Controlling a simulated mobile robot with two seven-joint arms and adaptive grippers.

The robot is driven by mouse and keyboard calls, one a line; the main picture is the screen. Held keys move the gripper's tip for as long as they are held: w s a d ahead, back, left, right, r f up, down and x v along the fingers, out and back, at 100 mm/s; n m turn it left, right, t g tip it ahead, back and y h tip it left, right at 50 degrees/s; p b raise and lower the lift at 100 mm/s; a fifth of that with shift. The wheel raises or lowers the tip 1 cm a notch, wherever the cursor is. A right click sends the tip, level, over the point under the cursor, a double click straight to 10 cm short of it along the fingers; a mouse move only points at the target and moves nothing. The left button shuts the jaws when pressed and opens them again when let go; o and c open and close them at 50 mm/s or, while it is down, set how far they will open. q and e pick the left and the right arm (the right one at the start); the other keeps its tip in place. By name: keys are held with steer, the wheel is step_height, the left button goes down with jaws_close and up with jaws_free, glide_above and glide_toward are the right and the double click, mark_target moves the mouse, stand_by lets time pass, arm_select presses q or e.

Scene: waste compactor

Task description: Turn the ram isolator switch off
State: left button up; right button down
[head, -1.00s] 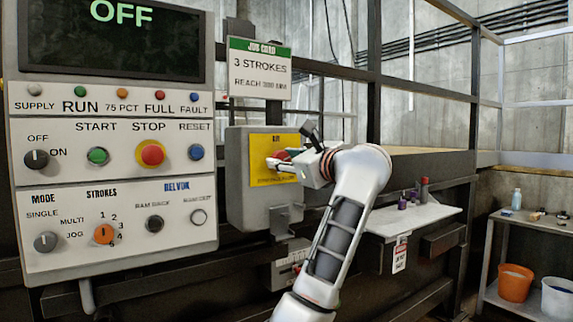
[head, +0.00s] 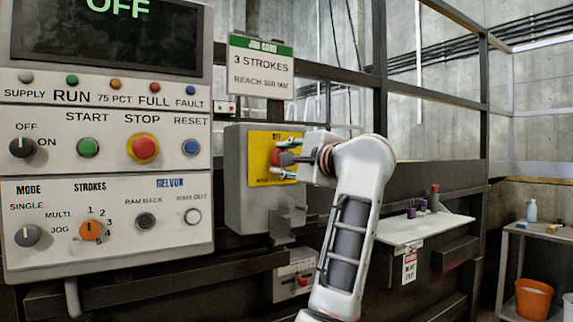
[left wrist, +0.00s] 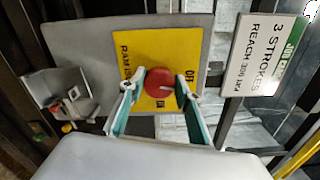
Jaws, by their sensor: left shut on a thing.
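The ram isolator switch is a red round knob (head: 276,157) on a yellow plate (head: 260,176), on the front of a grey box (head: 236,190). My left gripper (head: 284,158) comes at it from the right in the head view, its fingers above and below the knob. In the left wrist view the red knob (left wrist: 165,92) sits between the two green-edged fingertips, which are shut on its sides. A short pale mark on the knob seems to point right in that view, toward the OFF lettering. My right gripper is not in view.
A control panel (head: 105,190) with buttons and knobs stands left of the box. A job card (head: 261,68) hangs above it. A white shelf (head: 410,230) with small bottles is at the right. A side table and an orange bucket (head: 533,300) stand farther right.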

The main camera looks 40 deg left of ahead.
arm_select(q)
steer(key=shift+n+b, duration=0.5)
steer(key=shift+n, duration=0.9)
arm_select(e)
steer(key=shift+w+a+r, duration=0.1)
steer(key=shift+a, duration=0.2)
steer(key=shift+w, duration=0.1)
arm_select(q)
steer(key=o, duration=1.1)
